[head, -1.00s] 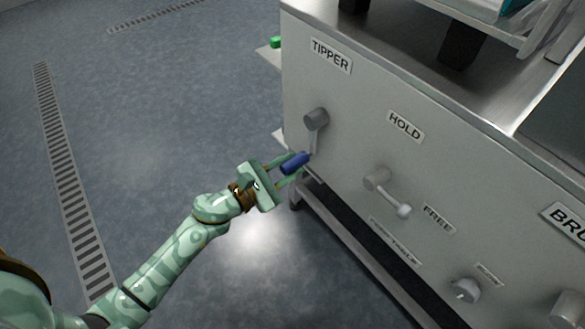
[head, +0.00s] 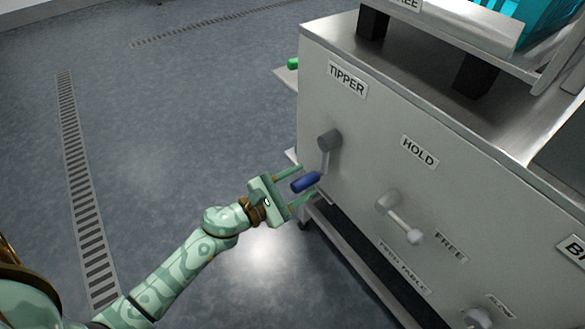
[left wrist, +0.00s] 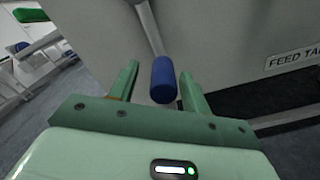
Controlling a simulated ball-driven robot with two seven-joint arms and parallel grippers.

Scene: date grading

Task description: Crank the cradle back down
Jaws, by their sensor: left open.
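The tipper crank is a grey hub (head: 329,140) with an arm hanging down to a blue handle (head: 306,182), below the TIPPER label (head: 347,79). In the left wrist view the blue handle (left wrist: 163,80) lies between the fingers with a gap on each side. My left gripper (head: 303,187) is open around the handle, not closed on it. The cradle (head: 470,25) shows only in part at the top right, with a turquoise crate (head: 555,18) on it. My right gripper is not in view.
A HOLD/FREE lever (head: 401,219) sticks out of the panel to the right of the crank. A small knob (head: 478,318) is lower right. A green handle (head: 292,64) shows at the cabinet's far left edge. The floor to the left is clear, with drain grates.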

